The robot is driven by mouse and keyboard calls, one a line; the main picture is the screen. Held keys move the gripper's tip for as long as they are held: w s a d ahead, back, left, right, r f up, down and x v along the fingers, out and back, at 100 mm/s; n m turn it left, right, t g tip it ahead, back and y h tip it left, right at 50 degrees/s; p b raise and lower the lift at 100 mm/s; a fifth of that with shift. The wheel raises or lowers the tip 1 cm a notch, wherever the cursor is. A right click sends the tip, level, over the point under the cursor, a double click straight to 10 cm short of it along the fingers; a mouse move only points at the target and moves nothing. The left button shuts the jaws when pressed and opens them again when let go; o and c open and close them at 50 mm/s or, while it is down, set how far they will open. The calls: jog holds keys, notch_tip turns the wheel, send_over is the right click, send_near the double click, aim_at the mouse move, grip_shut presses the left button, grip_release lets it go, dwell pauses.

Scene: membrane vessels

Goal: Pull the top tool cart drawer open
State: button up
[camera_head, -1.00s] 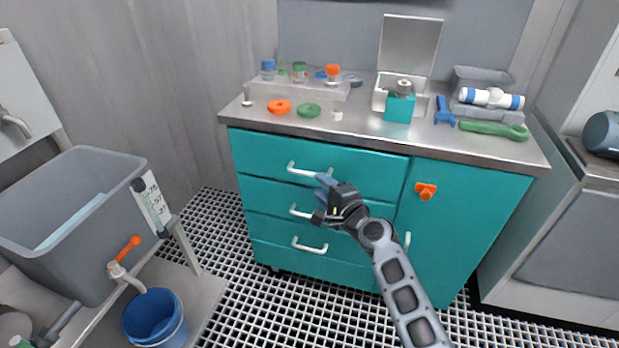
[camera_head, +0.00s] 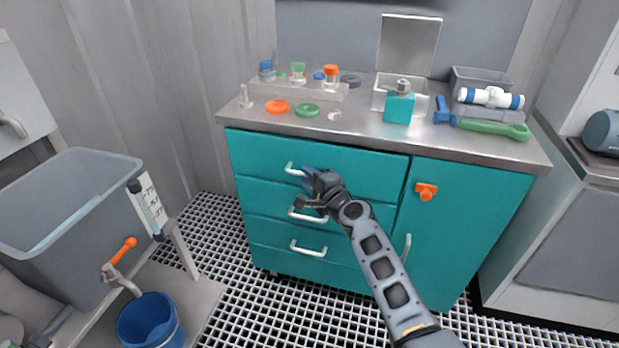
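The teal tool cart (camera_head: 455,215) has three stacked drawers on its left side. The top drawer (camera_head: 370,172) looks flush with the cart front. Its white bar handle (camera_head: 292,169) shows at the left end; the right end is hidden behind my gripper. My gripper (camera_head: 304,188) is in front of the top drawer, at the right part of that handle. The fingers are small and partly hidden, so I cannot tell whether they are open, shut or touching the handle.
The middle drawer handle (camera_head: 308,217) lies just below my gripper, the bottom drawer handle (camera_head: 308,249) lower. An orange latch (camera_head: 426,191) sits on the cart door. A grey tank (camera_head: 70,220) and blue bucket (camera_head: 152,322) stand at left. The grating floor between is clear.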

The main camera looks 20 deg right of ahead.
grip_shut()
dwell(0.3)
